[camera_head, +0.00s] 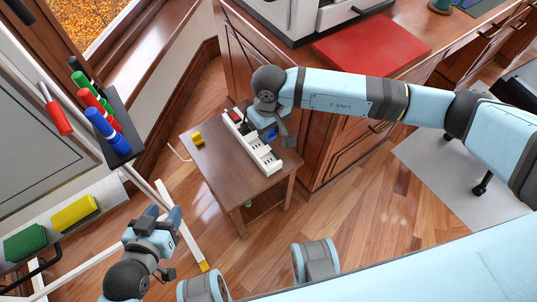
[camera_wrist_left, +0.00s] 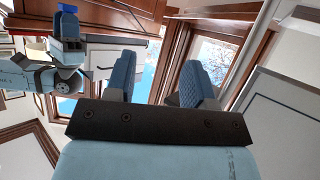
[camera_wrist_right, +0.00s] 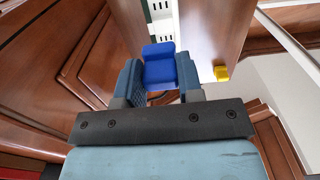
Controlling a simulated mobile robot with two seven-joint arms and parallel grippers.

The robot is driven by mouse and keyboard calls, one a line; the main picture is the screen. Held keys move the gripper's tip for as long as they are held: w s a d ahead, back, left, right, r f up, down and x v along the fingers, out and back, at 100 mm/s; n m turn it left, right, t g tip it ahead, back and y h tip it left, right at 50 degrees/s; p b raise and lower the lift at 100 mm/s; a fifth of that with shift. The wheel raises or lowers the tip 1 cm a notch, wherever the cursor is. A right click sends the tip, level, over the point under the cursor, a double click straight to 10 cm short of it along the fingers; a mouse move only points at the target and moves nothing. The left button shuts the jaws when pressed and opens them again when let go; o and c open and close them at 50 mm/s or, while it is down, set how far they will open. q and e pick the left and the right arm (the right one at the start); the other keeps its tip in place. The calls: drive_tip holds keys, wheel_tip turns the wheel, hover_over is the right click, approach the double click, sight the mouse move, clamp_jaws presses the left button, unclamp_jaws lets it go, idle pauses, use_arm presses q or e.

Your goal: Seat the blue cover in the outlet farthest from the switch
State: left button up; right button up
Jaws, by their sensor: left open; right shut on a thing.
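The white power strip (camera_head: 262,153) lies on the small brown table (camera_head: 215,168), with a red switch (camera_head: 234,115) at its far end. A dark piece sits in the strip near the switch; several outlets toward the near end look bare. My right gripper (camera_head: 272,136) is shut on the blue cover (camera_wrist_right: 160,66), held beside the strip's right side in the head view. The cover looks apart from the strip (camera_wrist_right: 162,10) in the right wrist view. My left gripper (camera_head: 161,218) is open and empty, off the table's near left side; its fingers show in the left wrist view (camera_wrist_left: 160,82).
A yellow block (camera_head: 197,138) lies on the table left of the strip. The wooden cabinet (camera_head: 335,145) stands close behind the table's right side. A marker holder (camera_head: 122,150) and whiteboard are at left. The table's left half is mostly clear.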

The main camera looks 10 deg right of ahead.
wheel_tip(320, 180, down, 9)
drive_tip(key=shift+r+b, duration=0.2)
drive_tip(key=shift+b, duration=0.45)
drive_tip(key=shift+f, duration=0.9)
wheel_tip(320, 180, down, 4)
drive_tip(key=shift+r+b, duration=0.2)
drive_tip(key=shift+b, duration=0.35)
use_arm(q)
drive_tip(key=r, duration=0.1)
drive_tip(key=w+d+r+t, duration=0.1)
drive_tip(key=d+r+t+h, duration=0.1)
drive_tip(key=r, duration=0.1)
drive_tip(key=shift+w, duration=0.4)
use_arm(e)
drive_tip(key=shift+f, duration=0.15)
use_arm(q)
drive_tip(key=shift+w+d+r, duration=0.15)
use_arm(e)
drive_tip(key=o, duration=0.9)
